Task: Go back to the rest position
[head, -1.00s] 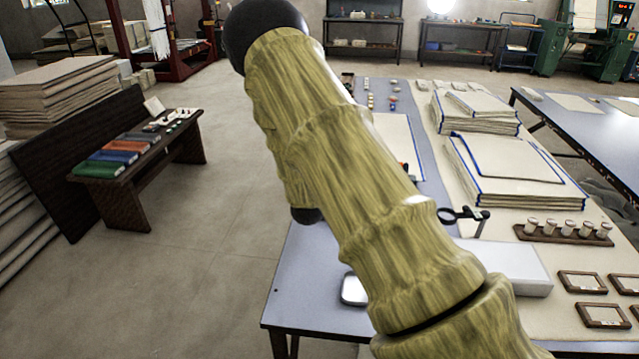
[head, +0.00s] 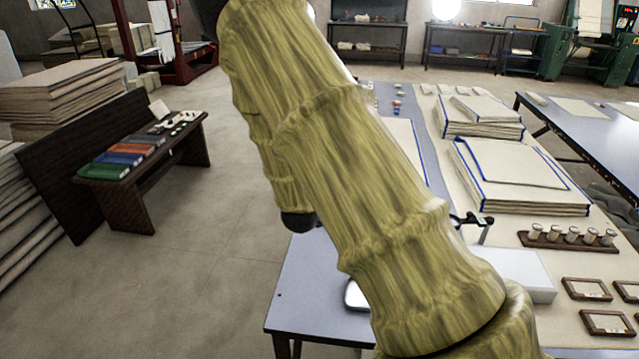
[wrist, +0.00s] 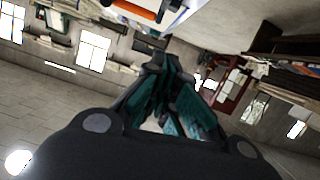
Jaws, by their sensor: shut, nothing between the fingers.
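My arm, in a yellow-green wood-like cover, crosses the middle of the head view and hides part of the table behind it. My gripper is out of sight in the head view. In the wrist view my gripper (wrist: 168,66) shows dark fingers with teal inner parts, drawn together at the tips with nothing between them. It is up in the air, away from the cloths. Stacks of cream cloth with blue edging (head: 520,178) lie on the work table (head: 310,290) at the right of the head view.
A dark bench (head: 140,175) with coloured folded cloths stands at the left, beside stacked boards (head: 60,88). A wooden rack of small jars (head: 568,238), several small frames (head: 606,322) and a white box (head: 525,272) are on the table. Open floor (head: 215,270) lies left of the table.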

